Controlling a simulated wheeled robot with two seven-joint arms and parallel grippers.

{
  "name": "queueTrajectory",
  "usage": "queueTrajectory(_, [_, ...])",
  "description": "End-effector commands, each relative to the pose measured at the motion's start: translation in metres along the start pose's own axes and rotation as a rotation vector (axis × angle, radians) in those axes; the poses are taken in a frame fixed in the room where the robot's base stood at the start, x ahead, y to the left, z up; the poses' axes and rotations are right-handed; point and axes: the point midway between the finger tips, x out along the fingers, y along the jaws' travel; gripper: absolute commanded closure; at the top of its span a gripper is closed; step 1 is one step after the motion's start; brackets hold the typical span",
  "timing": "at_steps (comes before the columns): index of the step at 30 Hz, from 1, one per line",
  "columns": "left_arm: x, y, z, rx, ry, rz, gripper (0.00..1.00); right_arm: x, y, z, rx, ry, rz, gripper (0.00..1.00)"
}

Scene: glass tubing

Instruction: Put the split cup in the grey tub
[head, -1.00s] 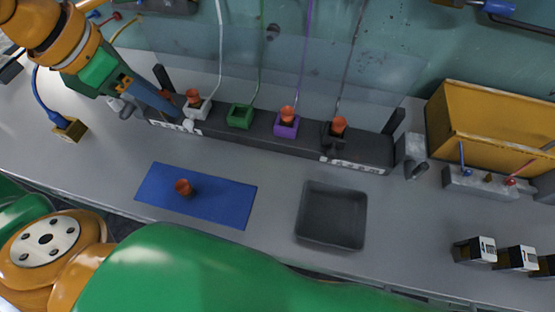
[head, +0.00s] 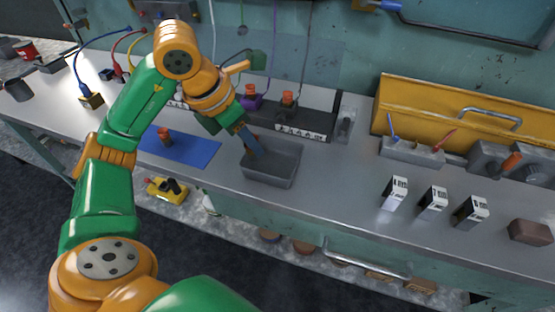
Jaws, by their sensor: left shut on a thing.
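My left gripper (head: 256,150) points down into the grey tub (head: 270,180), its fingers below the tub's back rim. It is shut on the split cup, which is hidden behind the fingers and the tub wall. The tub stands on the bench, right of the blue mat (head: 195,148). A small orange-brown cup (head: 165,134) stands on the mat. Similar cups sit in the purple holder (head: 250,102) and the dark holder (head: 287,108). My left forearm hides the white and green holders. My right gripper is not in view.
A yellow metal box (head: 450,115) stands at the back right, with a grey block with blue and red levers (head: 412,152) before it. Several black-and-white boxes (head: 433,202) stand on the right. The bench between the tub and these boxes is clear.

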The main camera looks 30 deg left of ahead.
Motion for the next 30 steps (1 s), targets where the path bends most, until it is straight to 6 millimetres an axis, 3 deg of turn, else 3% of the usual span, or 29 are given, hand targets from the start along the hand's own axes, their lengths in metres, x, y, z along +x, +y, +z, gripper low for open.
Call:
queueTrajectory(1, [0.006,0.004,0.013,-0.003,0.004,-0.01,1.0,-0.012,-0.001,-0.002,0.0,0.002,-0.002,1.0])
queueTrajectory(3, [0.034,0.01,0.018,-0.002,0.006,-0.008,1.0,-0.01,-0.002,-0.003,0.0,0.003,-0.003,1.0])
queueTrajectory(6, [0.059,0.017,0.025,-0.001,0.004,-0.006,1.0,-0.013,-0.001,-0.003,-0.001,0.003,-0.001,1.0])
queueTrajectory(11, [0.083,0.023,0.032,-0.001,0.002,-0.003,1.0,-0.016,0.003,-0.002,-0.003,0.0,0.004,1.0])
queueTrajectory(15, [0.107,0.024,0.023,0.001,0.004,-0.002,1.0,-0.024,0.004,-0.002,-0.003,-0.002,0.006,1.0])
queueTrajectory(27, [0.118,0.024,0.019,0.001,-0.002,0.001,1.0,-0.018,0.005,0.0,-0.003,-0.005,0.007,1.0])
queueTrajectory(28, [0.118,0.024,0.019,0.001,-0.002,0.001,0.64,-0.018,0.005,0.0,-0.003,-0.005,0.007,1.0])
queueTrajectory(30, [0.117,0.024,0.019,0.001,-0.002,0.001,0.46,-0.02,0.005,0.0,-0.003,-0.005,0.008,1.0])
